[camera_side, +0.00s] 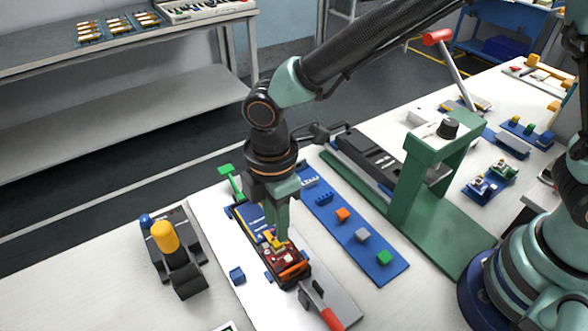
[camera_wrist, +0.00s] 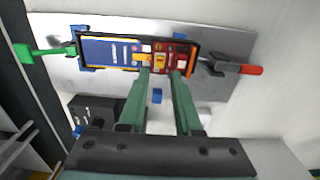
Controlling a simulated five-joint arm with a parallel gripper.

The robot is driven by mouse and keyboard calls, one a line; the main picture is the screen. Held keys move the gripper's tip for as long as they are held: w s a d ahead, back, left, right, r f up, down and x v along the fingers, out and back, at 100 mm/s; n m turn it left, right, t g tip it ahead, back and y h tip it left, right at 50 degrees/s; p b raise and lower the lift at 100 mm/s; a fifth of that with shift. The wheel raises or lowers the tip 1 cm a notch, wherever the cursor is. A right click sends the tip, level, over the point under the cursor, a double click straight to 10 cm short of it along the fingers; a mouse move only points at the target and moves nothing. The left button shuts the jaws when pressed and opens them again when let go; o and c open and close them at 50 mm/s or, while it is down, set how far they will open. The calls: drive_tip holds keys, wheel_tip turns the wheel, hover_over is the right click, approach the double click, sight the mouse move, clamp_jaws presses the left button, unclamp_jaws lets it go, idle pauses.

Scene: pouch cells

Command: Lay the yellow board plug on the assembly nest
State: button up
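The assembly nest (camera_side: 247,228) is a long black frame on a pale metal plate. It holds a blue part (camera_wrist: 108,50) with a yellow edge at one end and a red board (camera_side: 281,254) at the other. A small yellow piece, apparently the yellow board plug (camera_side: 271,239), is at the red board beside my fingertips; it also shows in the wrist view (camera_wrist: 159,59). My gripper (camera_wrist: 163,71) points down over the red board. Its two green fingers stand apart with a gap between the tips. Whether the plug touches the board is too small to tell.
A blue strip (camera_side: 327,211) with several coloured blocks lies right of the nest. A green press stand (camera_side: 415,185) stands beyond it. A red-handled clamp (camera_side: 330,318) is at the nest's near end, a green one (camera_side: 228,173) at its far end. A yellow-knobbed black device (camera_side: 165,238) stands left.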

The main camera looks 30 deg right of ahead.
sight(277, 243)
drive_tip(key=shift+f, duration=2.5)
clamp_jaws()
drive_tip(key=shift+r, duration=0.15)
drive_tip(key=shift+r, duration=2.85)
drive_tip(key=shift+a, duration=0.1)
drive_tip(key=shift+s+a, duration=0.1)
drive_tip(key=shift+a, duration=4)
